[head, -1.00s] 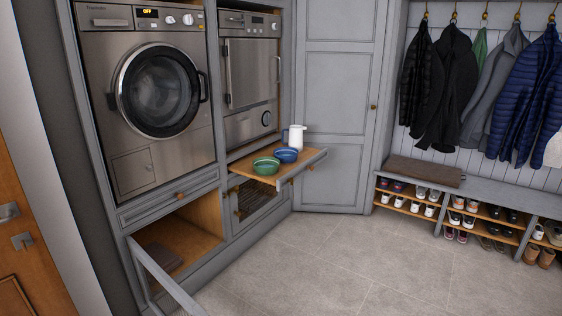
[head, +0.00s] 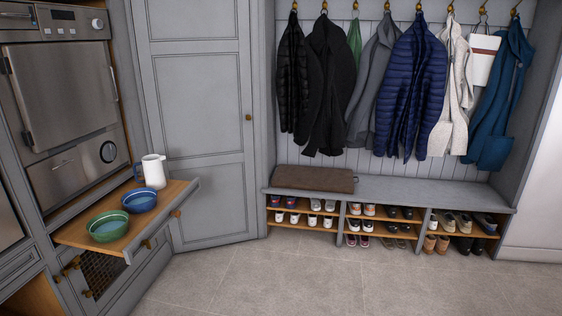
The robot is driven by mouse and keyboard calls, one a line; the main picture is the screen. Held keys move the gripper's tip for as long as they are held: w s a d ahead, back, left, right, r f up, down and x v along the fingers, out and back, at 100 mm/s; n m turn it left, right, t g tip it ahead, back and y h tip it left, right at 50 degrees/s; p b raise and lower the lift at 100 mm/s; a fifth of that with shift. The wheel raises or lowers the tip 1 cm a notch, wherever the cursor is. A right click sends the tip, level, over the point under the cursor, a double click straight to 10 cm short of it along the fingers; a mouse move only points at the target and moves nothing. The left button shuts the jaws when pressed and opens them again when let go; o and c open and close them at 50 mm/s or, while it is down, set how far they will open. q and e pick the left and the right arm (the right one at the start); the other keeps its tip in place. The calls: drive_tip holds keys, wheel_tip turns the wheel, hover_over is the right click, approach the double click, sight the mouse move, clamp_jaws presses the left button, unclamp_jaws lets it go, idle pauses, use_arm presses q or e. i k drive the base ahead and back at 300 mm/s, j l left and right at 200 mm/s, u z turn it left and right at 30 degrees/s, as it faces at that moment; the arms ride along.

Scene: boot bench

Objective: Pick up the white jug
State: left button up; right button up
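The white jug (head: 154,171) stands upright at the back of a pulled-out wooden shelf (head: 82,237), on the left side of the head view. Its dark handle is on its left side. A blue bowl (head: 139,201) sits just in front of the jug, and a green bowl (head: 108,226) sits nearer to me on the same shelf. Neither of my grippers shows in the head view.
A grey bench (head: 412,191) with shoe cubbies runs along the back wall, with a brown cushion (head: 313,179) on its left end. Several coats (head: 412,85) hang above. The tiled floor (head: 290,278) in front is clear. A tall grey cupboard door (head: 198,120) is shut behind the shelf.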

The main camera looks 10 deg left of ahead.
sight(153, 170)
drive_tip(key=i+j+u, duration=0.15)
drive_tip(key=i+u, duration=0.6)
drive_tip(key=i, duration=0.25)
drive_tip(key=i+l+u, duration=0.2)
drive_tip(key=i+u, duration=0.2)
drive_tip(key=i, duration=0.1)
